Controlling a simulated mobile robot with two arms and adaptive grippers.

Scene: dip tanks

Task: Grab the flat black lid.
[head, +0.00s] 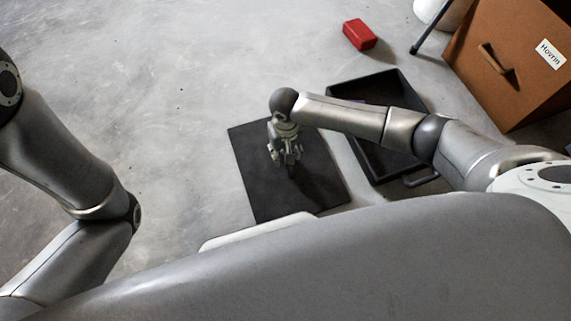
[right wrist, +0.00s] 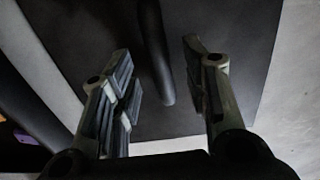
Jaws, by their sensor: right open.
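The flat black lid (head: 257,187) lies on the grey floor in the middle of the head view. In the right wrist view the lid (right wrist: 225,30) fills most of the picture, and a dark bar-like handle (right wrist: 155,45) shows on it. My right gripper (head: 289,166) points down over the lid. In the right wrist view its two fingers (right wrist: 165,80) are apart, with the handle between them and gaps on both sides. The contact height is hard to judge. My left arm shows at the left, but its gripper is out of the picture.
A black tray (head: 368,158) with a handle lies just right of the lid, partly covered by my right arm; something purple is inside. A red block (head: 359,34) lies farther back. A brown cabinet (head: 500,62) stands at the right. The floor left of the lid is clear.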

